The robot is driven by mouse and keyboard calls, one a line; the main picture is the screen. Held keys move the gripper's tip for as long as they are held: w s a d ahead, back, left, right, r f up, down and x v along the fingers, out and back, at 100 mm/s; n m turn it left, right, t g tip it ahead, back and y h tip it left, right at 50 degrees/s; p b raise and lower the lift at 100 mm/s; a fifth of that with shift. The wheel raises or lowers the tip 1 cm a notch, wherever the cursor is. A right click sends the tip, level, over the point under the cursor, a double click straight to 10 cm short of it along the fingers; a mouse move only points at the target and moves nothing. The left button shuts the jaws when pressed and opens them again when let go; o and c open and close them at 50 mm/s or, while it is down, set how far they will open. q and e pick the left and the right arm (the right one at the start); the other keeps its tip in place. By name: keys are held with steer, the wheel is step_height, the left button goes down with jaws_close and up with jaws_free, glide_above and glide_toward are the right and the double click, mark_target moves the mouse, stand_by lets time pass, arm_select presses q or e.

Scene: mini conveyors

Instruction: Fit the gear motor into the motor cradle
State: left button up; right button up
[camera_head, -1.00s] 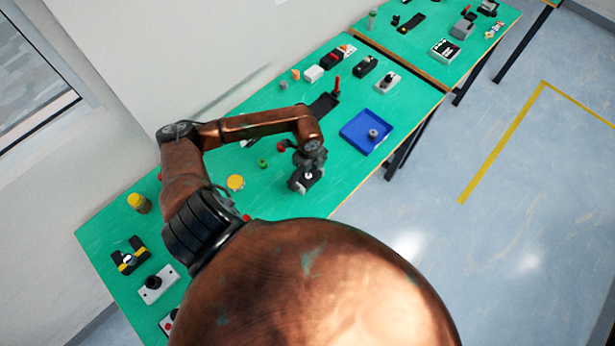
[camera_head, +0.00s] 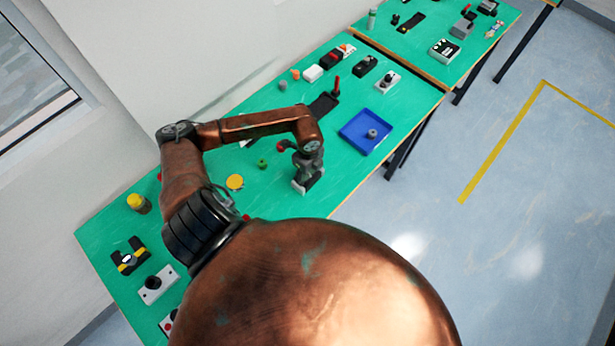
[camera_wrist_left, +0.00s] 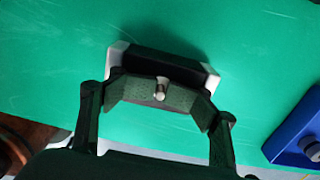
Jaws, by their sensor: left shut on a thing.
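In the left wrist view my left gripper (camera_wrist_left: 158,98) is shut on the gear motor (camera_wrist_left: 160,88), a small dark body with a short metal shaft pointing toward the camera. Just beyond the motor is a dark block with pale ends, apparently the motor cradle (camera_wrist_left: 211,82). The motor overlaps it in this view; I cannot tell whether it is seated or touching. In the head view my left gripper (camera_head: 306,178) points down over this pale and dark part near the table's front edge, covering most of it. My right gripper is not in view.
A blue tray (camera_head: 350,145) with a grey round part (camera_head: 372,133) lies to the right of the gripper. A yellow disc (camera_head: 235,182), a green part (camera_head: 263,164) and a red part (camera_head: 282,146) lie to the left.

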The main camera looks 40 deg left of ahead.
arm_select(q)
steer(key=shift+s+f, duration=0.2)
steer(key=shift+s, duration=0.05)
jaws_close()
steer(key=shift+r, duration=0.1)
